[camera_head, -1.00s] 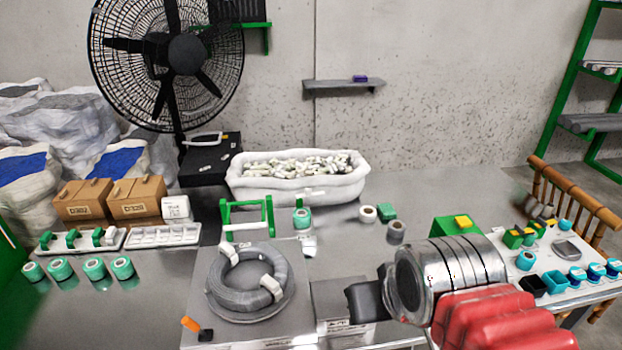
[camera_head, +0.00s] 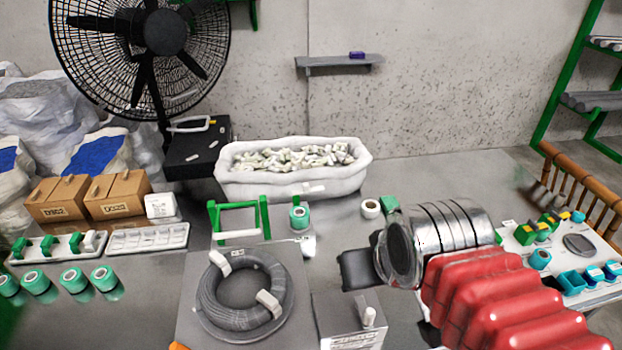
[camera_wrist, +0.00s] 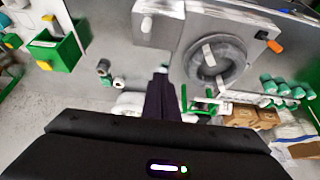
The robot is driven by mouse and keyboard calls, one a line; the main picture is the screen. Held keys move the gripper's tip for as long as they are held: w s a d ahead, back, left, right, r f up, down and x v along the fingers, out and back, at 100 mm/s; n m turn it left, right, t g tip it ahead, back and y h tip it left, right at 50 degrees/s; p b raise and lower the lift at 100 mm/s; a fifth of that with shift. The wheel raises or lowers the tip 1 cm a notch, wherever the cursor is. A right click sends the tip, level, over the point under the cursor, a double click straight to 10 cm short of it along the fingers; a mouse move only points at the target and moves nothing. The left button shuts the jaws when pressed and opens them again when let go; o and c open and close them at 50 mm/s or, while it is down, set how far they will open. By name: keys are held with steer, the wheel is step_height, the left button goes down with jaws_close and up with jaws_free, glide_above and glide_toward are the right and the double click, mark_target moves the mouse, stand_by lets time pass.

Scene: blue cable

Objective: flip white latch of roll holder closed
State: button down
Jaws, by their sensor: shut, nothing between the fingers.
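The roll holder, a green frame (camera_head: 265,217) with white bars, stands behind the cable coil in the head view. A small white piece (camera_head: 308,245) lies to its right, below a green tape roll (camera_head: 299,215); I cannot tell whether it is the latch or how the latch stands. My gripper (camera_head: 357,268) is shut and empty, to the right of the holder and apart from it, above the table. In the wrist view my dark fingers (camera_wrist: 161,92) are together, with the green frame (camera_wrist: 184,98) just right of them, partly hidden.
A grey cable coil (camera_head: 212,285) with white ties lies in front of the holder. A grey box (camera_head: 340,325) with a white knob stands below my gripper. A white bin (camera_head: 290,187) of small parts stands behind. Cardboard boxes (camera_head: 118,195) are at left.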

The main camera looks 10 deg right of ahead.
steer(key=w+r, duration=0.5)
steer(key=w, duration=1)
steer(key=n+g, duration=0.1)
steer(key=g, duration=0.1)
glide_above(308, 187)
steer(key=d, duration=0.2)
step_height(308, 187, down, 18)
steer(key=shift+s, duration=0.1)
steer(key=shift+f, duration=0.15)
steer(key=x, duration=0.9)
steer(key=shift+w+f, duration=0.25)
steer(key=shift+f, duration=0.05)
